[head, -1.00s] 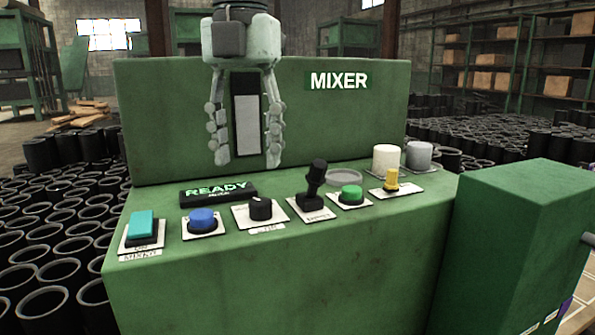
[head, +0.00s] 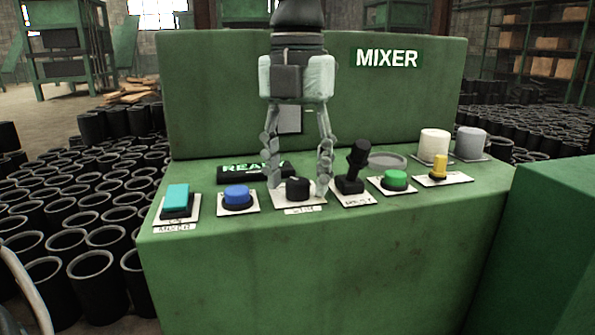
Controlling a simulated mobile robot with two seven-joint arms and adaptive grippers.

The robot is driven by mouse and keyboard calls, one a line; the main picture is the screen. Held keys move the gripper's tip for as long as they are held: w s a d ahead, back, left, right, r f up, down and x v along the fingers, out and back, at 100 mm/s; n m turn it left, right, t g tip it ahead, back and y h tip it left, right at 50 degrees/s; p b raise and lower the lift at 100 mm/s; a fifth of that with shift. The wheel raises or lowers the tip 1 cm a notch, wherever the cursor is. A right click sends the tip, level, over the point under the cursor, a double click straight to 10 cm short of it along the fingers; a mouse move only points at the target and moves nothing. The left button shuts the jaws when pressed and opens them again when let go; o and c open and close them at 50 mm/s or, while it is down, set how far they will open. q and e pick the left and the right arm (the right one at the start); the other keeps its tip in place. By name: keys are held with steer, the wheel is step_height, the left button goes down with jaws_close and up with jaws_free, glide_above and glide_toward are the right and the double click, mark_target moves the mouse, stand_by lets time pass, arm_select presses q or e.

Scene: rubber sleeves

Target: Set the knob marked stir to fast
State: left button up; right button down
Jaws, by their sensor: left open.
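A black round knob (head: 298,189) on a white plate sits in the middle of the control row on the green mixer panel (head: 330,245). The small label at its front edge is too blurred to read, and its pointer mark cannot be made out. My left gripper (head: 299,183) comes down from above, open, with one fingertip on each side of the knob. Whether the fingers touch the knob cannot be told. My right gripper is not in view.
Left of the knob are a teal rocker switch (head: 177,198) and a blue button (head: 238,197). Close on its right stands a black joystick (head: 355,168), then a green button (head: 395,180) and a yellow toggle (head: 439,167). A READY display (head: 235,172) lies behind.

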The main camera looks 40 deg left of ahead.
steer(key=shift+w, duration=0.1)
arm_select(q)
jaws_close()
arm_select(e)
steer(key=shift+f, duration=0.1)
